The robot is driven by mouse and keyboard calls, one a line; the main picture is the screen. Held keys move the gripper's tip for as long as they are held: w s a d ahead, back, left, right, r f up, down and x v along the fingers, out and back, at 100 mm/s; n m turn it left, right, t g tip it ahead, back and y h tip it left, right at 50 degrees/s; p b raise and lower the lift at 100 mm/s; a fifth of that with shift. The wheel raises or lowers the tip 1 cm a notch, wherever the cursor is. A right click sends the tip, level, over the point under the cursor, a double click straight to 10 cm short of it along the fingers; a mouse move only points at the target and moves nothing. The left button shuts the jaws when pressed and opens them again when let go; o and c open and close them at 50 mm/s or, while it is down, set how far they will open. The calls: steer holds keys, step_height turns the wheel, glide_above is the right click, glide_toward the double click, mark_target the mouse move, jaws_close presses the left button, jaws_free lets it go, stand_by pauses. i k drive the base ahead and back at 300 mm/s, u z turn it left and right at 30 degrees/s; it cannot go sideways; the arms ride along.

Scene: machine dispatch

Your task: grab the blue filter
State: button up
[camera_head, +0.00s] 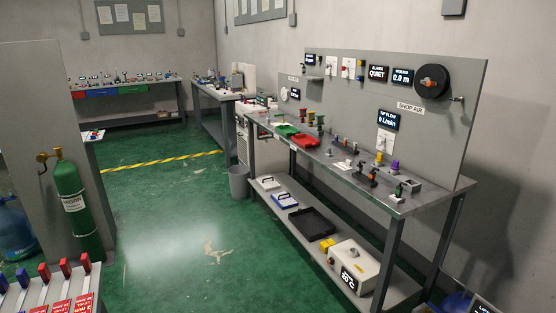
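I cannot make out a blue filter for certain from this distance. The grey workbench (418,203) along the right wall carries several small fittings, among them a purple piece (394,167), a yellow piece (379,158) and dark pieces with orange parts (372,174). A blue-and-white flat item with a dark handle (285,201) lies on the bench's lower shelf; I cannot tell what it is. My gripper is not in view.
Green floor (200,220) is open in the middle, crossed by yellow-black tape (165,161). A grey bin (239,183) stands by the bench. A green gas cylinder (78,205) and a panel stand left. A lever rack (50,290) fills the near left corner.

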mark_target(284, 199)
steer(key=u, duration=0.2)
steer(key=i, duration=2.45)
steer(key=u, duration=0.55)
steer(key=i, duration=1.5)
steer(key=u, duration=0.25)
